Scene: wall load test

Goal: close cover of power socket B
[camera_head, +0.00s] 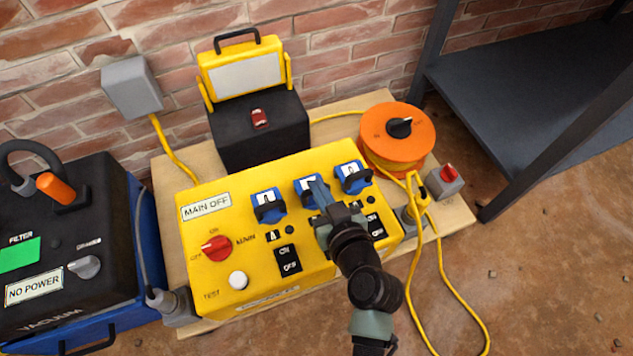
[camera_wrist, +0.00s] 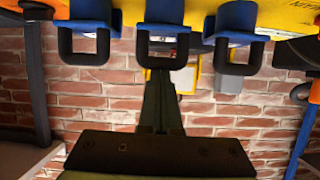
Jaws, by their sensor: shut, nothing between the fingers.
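The yellow power box (camera_head: 215,225) carries three blue socket units in a row along its back edge. The middle one, taken as socket B (camera_head: 307,183), has a white label whose letter is partly hidden by my gripper. My gripper (camera_head: 318,190) is over this middle unit with its fingers shut and empty. In the wrist view the middle unit (camera_wrist: 164,12) has a black loop (camera_wrist: 184,52), and the fingers (camera_wrist: 160,78) point at it from just below. I cannot tell whether they touch, or how far the cover is open.
The left socket unit (camera_head: 267,205) and right socket unit (camera_head: 352,176) stand close on both sides. An orange cable reel (camera_head: 388,150) is at the right. A black and yellow case (camera_head: 235,145) is behind. The vacuum (camera_head: 70,250) is at the left.

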